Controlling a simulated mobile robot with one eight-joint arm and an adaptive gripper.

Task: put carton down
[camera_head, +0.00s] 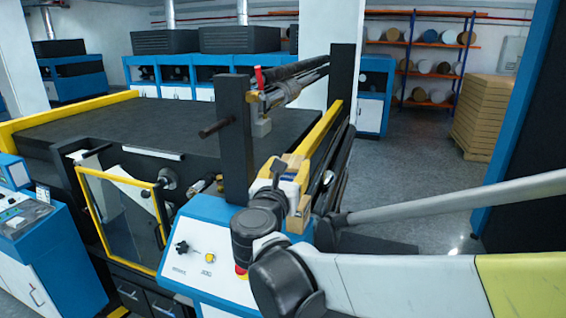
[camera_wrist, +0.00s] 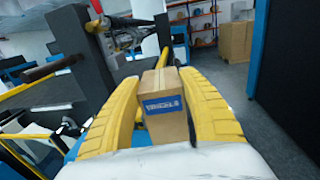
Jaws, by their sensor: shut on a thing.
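A brown cardboard carton (camera_wrist: 166,126) with a blue label and a strip of tape sits between the two yellow fingers of my gripper (camera_wrist: 165,100) in the wrist view. My gripper is shut on it. In the head view my gripper (camera_head: 294,185) is at the middle, over the machine's blue control console (camera_head: 205,235), and a little of the carton (camera_head: 298,222) shows below and beside the fingers. The rest of the carton is hidden by my arm. I cannot tell whether the carton touches the surface under it.
A large dark machine bed (camera_head: 150,125) with yellow edges fills the left. A black post (camera_head: 235,140) and a roller (camera_head: 295,80) stand close behind my gripper. Stacked brown boards (camera_head: 487,112) and roll shelves (camera_head: 425,55) are at the back right. Grey floor (camera_head: 430,165) is clear there.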

